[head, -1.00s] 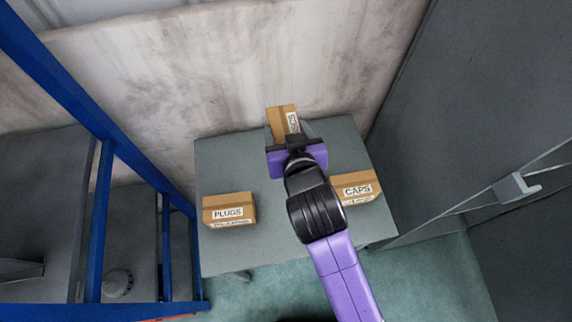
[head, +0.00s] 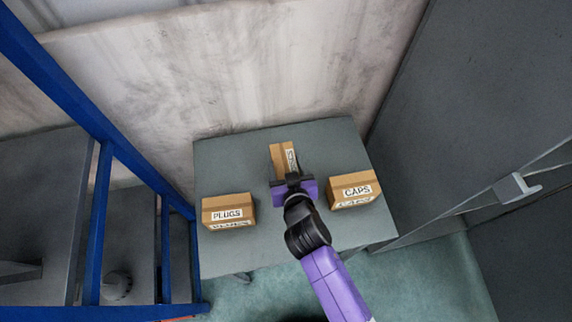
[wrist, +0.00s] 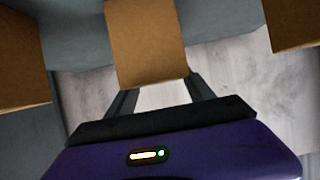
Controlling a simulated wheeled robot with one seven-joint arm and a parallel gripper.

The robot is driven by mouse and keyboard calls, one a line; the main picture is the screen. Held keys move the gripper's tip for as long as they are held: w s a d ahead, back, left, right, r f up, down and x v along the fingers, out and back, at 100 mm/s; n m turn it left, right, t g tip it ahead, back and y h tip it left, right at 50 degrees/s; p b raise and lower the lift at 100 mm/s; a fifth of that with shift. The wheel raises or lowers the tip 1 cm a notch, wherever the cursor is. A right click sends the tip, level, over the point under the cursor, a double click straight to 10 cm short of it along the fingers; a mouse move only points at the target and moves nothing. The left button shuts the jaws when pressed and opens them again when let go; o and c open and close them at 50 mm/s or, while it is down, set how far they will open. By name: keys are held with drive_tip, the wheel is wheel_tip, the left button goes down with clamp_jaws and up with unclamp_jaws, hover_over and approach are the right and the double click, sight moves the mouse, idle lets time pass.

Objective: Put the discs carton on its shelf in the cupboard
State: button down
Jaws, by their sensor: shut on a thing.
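The wrist view shows the carton (wrist: 146,40) between my two fingers (wrist: 160,92). I cannot tell whether its underside touches the table. No cupboard shelf can be made out in these views.
The plugs carton (head: 229,212) sits left on the table, the caps carton (head: 354,191) right. A blue frame (head: 98,225) stands at the left. A tall grey panel (head: 455,110) and a pale handle (head: 517,187) are at the right. A stained wall (head: 230,75) is behind.

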idle(0.3)
drive_tip(key=shift+c, duration=1.9)
unclamp_jaws()
drive_tip(key=shift+f, duration=0.15)
drive_tip(key=shift+r, duration=0.2)
drive_tip(key=shift+s+d, duration=0.1)
drive_tip(key=shift+s, duration=0.25)
drive_tip(key=b+v, duration=0.1)
drive_tip(key=v, duration=1)
drive_tip(key=shift+r, duration=0.2)
drive_tip(key=shift+s, duration=0.1)
